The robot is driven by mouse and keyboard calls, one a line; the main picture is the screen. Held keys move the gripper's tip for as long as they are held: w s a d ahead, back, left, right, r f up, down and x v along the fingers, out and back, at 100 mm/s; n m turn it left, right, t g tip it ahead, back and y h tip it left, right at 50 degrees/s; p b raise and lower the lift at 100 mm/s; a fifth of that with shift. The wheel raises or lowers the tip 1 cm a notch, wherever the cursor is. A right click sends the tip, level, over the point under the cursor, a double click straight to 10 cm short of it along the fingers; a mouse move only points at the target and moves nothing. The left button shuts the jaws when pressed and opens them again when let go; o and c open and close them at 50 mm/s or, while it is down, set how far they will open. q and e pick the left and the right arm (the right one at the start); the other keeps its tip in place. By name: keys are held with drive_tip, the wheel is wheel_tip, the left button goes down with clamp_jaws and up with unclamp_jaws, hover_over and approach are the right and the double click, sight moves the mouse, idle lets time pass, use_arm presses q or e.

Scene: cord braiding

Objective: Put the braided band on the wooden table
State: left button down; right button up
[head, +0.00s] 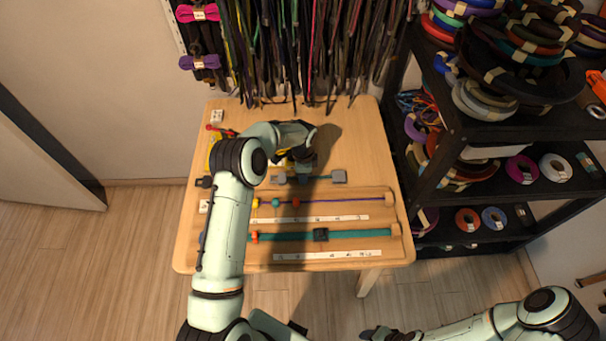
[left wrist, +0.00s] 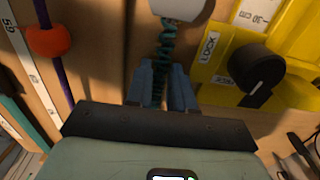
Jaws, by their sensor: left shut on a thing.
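The braided band is a short teal cord with pale grey end blocks; it shows in the head view (head: 322,177) over the wooden table (head: 345,130). In the left wrist view the teal braid (left wrist: 166,42) runs up to a pale end piece (left wrist: 180,7). My left gripper (head: 305,178) has its blue fingers (left wrist: 162,88) on both sides of the braid, shut on it. The fingers hide part of the band. I cannot tell whether the band touches the table. My right gripper (head: 382,333) is at the bottom edge, partly cut off.
Two wooden rails with a purple cord (head: 340,199) and a teal strap (head: 355,235) lie on the table's front half. A yellow device with a black knob (left wrist: 257,68) sits beside the band. Cords hang behind; a black shelf (head: 455,130) stands right. The table's back right is clear.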

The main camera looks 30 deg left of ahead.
use_arm(q)
drive_tip(key=shift+f, duration=0.25)
drive_tip(key=c, duration=1)
unclamp_jaws()
wheel_tip(320, 180, up, 12)
drive_tip(key=shift+r, duration=0.15)
